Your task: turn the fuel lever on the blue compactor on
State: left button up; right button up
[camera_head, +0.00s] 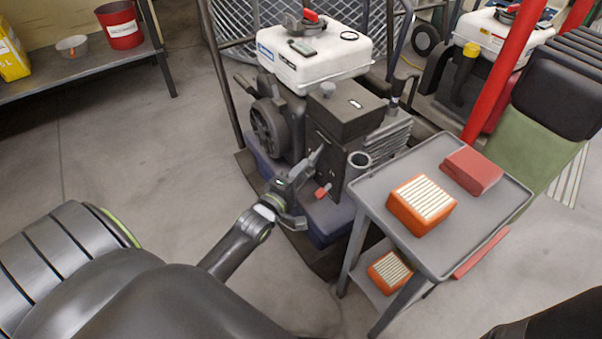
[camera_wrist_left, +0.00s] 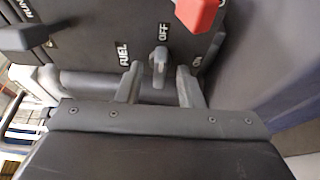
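The blue compactor (camera_head: 328,222) stands at the middle of the head view, with a dark engine and white tank on top. In the left wrist view, its dark panel carries the grey fuel lever (camera_wrist_left: 158,62), with FUEL at its left, OFF above and ON at its right. The lever's handle hangs toward my gripper, between the two fingers. My left gripper (camera_head: 303,190) is open at the panel; its fingers (camera_wrist_left: 159,76) are on either side of the lever with gaps visible. The lever is too small to tell in the head view. My right gripper is not in view.
A red knob (camera_wrist_left: 198,14) is close above the right finger, and a dark lever (camera_wrist_left: 25,38) is at left. A grey cart (camera_head: 377,202) with orange filters (camera_head: 421,204) and a red block (camera_head: 472,171) stands close right. The floor at left is clear.

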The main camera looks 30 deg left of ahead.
pick_arm(q)
jog(key=shift+c, duration=0.2)
grip_shut()
